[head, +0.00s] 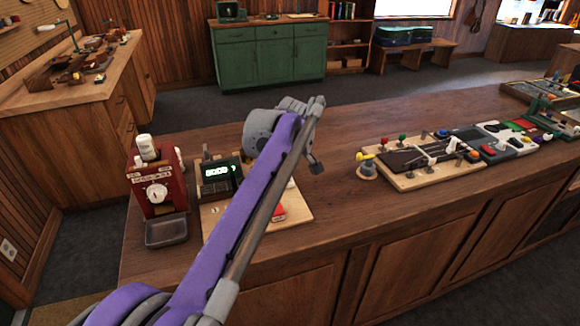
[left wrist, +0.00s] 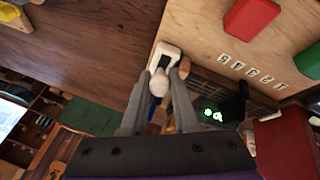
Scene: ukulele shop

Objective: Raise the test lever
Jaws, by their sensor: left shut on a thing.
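The test lever (left wrist: 160,82) has a pale rounded knob and rises from a white slotted plate (left wrist: 166,56) on a light wooden board (left wrist: 205,40), seen in the left wrist view. My left gripper (left wrist: 165,84) is shut on the knob, with a finger on each side. Whether the lever is up or down is hard to tell. In the head view my purple left arm crosses the board (head: 297,208) and hides the lever and fingertips. A black box with a lit green display (head: 218,172) stands at the board's back left. My right gripper is not in view.
A red button (left wrist: 251,18) and a green button (left wrist: 310,62) sit close by on the board. A red box with a dial (head: 157,193) and a grey tray (head: 166,233) stand left. Another board with levers (head: 410,180) lies right, with clear counter between.

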